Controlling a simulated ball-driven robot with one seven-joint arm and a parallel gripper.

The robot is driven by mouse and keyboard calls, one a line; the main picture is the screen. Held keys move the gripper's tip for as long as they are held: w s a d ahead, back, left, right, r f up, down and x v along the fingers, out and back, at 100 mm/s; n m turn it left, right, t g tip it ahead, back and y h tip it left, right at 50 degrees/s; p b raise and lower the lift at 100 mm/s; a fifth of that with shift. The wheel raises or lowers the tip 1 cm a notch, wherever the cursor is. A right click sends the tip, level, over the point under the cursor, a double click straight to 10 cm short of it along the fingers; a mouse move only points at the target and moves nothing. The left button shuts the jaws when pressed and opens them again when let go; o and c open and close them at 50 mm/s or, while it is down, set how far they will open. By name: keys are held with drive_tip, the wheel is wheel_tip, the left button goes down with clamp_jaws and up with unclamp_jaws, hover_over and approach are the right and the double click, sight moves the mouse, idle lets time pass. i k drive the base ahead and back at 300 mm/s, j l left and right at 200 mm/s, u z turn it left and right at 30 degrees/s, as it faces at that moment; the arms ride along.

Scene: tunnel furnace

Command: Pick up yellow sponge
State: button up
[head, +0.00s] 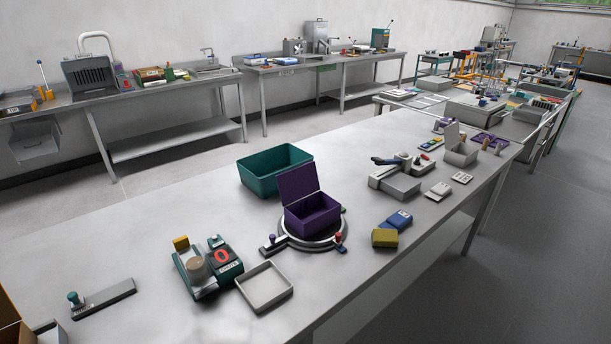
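A dull yellow block (385,238), which looks like the yellow sponge, lies on the near grey table (345,160), close to its right edge. Its upper side and front face show in the head view. It sits just in front of a blue block (400,219); I cannot tell whether they touch. A smaller bright yellow piece (181,243) stands at the back of a green device, further left. My gripper is not in view, and nothing of mine covers the yellow block.
A purple open-lidded box (313,213) sits on a round base left of the sponge. A teal bin (265,172), a shallow white tray (264,287), the green device (209,266) and a grey clamp-like fixture (396,180) stand around. Bare tabletop lies in front of the sponge.

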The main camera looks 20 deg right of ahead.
sight(383, 238)
drive_tip(key=i+l+u, duration=0.2)
drive_tip(key=l, duration=0.15)
drive_tip(key=l+u, duration=0.2)
drive_tip(key=i+l+u, duration=0.2)
drive_tip(key=l, duration=0.3)
drive_tip(key=l+u, duration=0.2)
drive_tip(key=l, duration=0.15)
